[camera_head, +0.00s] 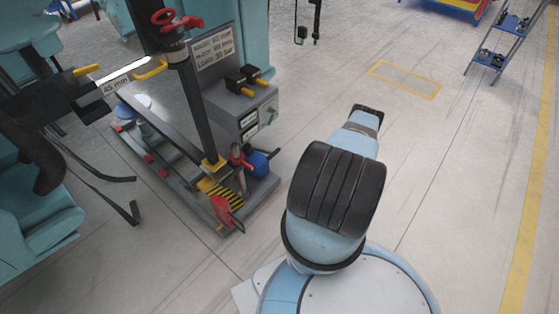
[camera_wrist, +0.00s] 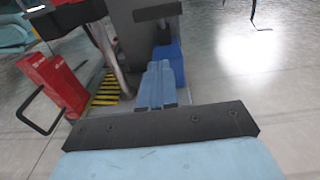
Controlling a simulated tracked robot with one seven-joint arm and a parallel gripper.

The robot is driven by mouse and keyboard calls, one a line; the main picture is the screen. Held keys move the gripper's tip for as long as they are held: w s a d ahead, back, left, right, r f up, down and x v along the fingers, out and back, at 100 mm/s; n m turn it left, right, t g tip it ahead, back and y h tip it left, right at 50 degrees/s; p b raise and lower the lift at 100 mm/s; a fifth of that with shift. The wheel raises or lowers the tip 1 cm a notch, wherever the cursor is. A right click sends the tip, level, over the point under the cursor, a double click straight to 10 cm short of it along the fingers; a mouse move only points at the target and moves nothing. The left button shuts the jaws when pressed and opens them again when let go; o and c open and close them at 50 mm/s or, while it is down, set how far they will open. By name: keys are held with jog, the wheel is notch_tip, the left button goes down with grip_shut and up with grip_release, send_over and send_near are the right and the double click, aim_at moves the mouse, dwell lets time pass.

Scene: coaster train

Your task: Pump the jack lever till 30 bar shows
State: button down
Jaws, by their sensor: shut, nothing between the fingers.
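In the head view, what looks like the jack lever (camera_head: 240,178), an upright grey rod with a red top, stands on the rig's base beside a black-and-yellow striped plate (camera_head: 222,194). Two small displays (camera_head: 250,124) on the grey cabinet (camera_head: 241,103) are too small to read. A sign (camera_head: 212,49) above ends with "30 bar". In the wrist view, my gripper (camera_wrist: 158,68) is shut and empty, its light blue fingers pointing toward a blue box (camera_wrist: 174,60). A grey rod, perhaps the lever, shows left of the fingers, apart from them. I cannot pick out my fingers in the head view.
A red block (camera_wrist: 53,82) with a black loop handle stands left of my gripper. A yellow hook and a "45 mm" label (camera_head: 116,88) hang at the upper left. A blue-shelved trolley (camera_head: 490,58) stands far right.

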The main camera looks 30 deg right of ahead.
jog(key=r+x, duration=0.2)
jog(key=x, duration=1)
jog(key=shift+w+a, duration=0.15)
jog(key=shift+w, duration=0.15)
jog(key=shift+r, duration=0.1)
